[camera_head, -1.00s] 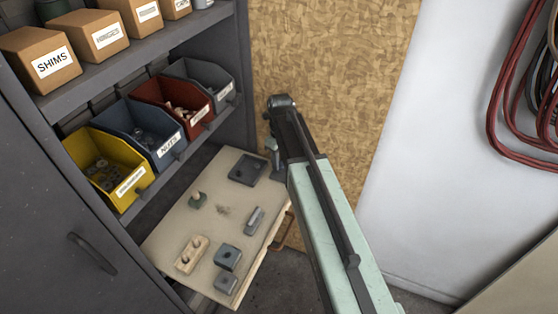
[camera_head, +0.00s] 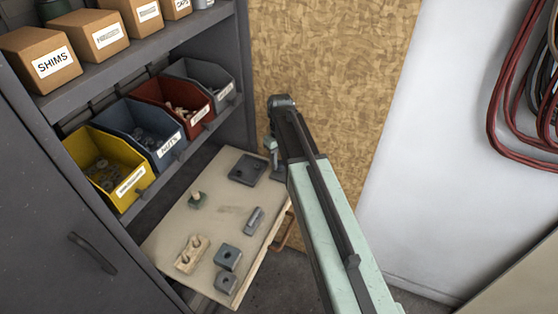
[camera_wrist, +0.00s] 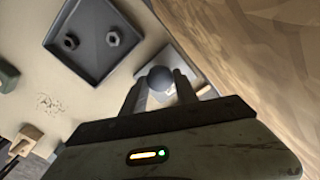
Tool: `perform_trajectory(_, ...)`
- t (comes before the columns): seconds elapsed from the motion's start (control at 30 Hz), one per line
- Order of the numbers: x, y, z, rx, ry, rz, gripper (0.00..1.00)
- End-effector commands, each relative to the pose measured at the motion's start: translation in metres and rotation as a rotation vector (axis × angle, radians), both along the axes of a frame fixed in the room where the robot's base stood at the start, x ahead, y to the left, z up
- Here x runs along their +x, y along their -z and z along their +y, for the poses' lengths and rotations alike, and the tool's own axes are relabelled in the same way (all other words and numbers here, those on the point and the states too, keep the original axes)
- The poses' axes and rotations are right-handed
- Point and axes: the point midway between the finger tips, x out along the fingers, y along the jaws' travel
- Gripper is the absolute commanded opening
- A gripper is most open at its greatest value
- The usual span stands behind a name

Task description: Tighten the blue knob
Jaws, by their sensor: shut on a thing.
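The knob (camera_wrist: 160,77) is a rounded, dark bluish-grey piece in the wrist view, above a pale square base (camera_wrist: 193,66). My gripper (camera_wrist: 160,88) has one finger on each side of the knob and is shut on it. The fingers cover part of the knob's sides. In the head view, my gripper (camera_head: 273,152) points down at the far right corner of the pale pull-out board (camera_head: 222,222). The knob cannot be made out there.
A dark square tray (camera_head: 246,169) lies left of my gripper; the wrist view shows two nuts (camera_wrist: 113,39) in it. Several small blocks and fittings lie on the board. Labelled bins (camera_head: 107,165) stand left, and a chipboard panel (camera_head: 325,75) rises close on the right.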

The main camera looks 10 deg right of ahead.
Motion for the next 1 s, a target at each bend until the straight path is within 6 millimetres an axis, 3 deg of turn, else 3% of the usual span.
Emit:
perform_trajectory(0.03,0.003,-0.001,-0.003,-0.004,0.002,-0.008,0.38)
perform_trajectory(0.1,0.003,-0.001,-0.002,-0.004,0.002,-0.008,0.57)
perform_trajectory(0.53,0.001,-0.008,-0.001,-0.001,0.000,-0.003,0.57)
perform_trajectory(1.0,0.002,-0.080,-0.001,-0.002,0.000,-0.004,0.57)
